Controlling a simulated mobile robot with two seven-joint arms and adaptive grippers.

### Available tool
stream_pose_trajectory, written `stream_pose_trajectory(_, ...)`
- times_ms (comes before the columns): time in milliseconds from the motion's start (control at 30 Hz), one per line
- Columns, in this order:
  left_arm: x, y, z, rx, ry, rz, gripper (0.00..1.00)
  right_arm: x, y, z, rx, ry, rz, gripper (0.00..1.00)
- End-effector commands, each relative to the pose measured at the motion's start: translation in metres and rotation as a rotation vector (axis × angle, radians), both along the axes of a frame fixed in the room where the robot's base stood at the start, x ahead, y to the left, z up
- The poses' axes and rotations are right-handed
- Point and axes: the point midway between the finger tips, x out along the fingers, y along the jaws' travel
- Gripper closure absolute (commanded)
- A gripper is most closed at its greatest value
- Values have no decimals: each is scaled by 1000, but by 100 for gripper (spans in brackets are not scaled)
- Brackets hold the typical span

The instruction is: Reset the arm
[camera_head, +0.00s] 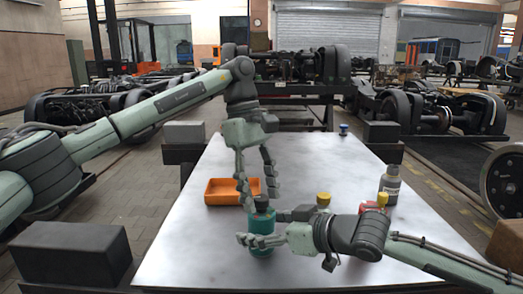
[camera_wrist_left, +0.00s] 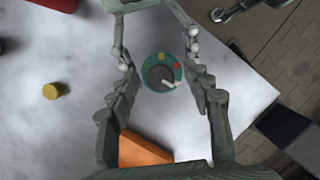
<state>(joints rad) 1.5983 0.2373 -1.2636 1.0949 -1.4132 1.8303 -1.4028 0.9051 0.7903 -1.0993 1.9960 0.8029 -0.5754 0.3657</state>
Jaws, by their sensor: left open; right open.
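My left gripper (camera_head: 257,198) points down just above and behind the bottle. Its fingers are spread and nothing is between them. My right gripper (camera_head: 262,228) is low over the table, reaching in from the right. It is open, with its fingers around the bottle; one passes in front of it. I cannot tell whether either finger touches it.
An orange tray (camera_head: 222,201) lies behind the bottle. A small blue item (camera_head: 343,129) is at the far end. The table's (camera_head: 300,155) far half is mostly clear.

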Motion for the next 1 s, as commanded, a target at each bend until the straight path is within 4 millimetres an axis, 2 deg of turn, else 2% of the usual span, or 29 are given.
stream_pose_trajectory(767,-3,2,3,0,-7,918,50,0,0,0,0,0,0,28)
stream_pose_trajectory(1000,-4,14,51,-2,-8,954,50,0,0,0,0,0,0,28)
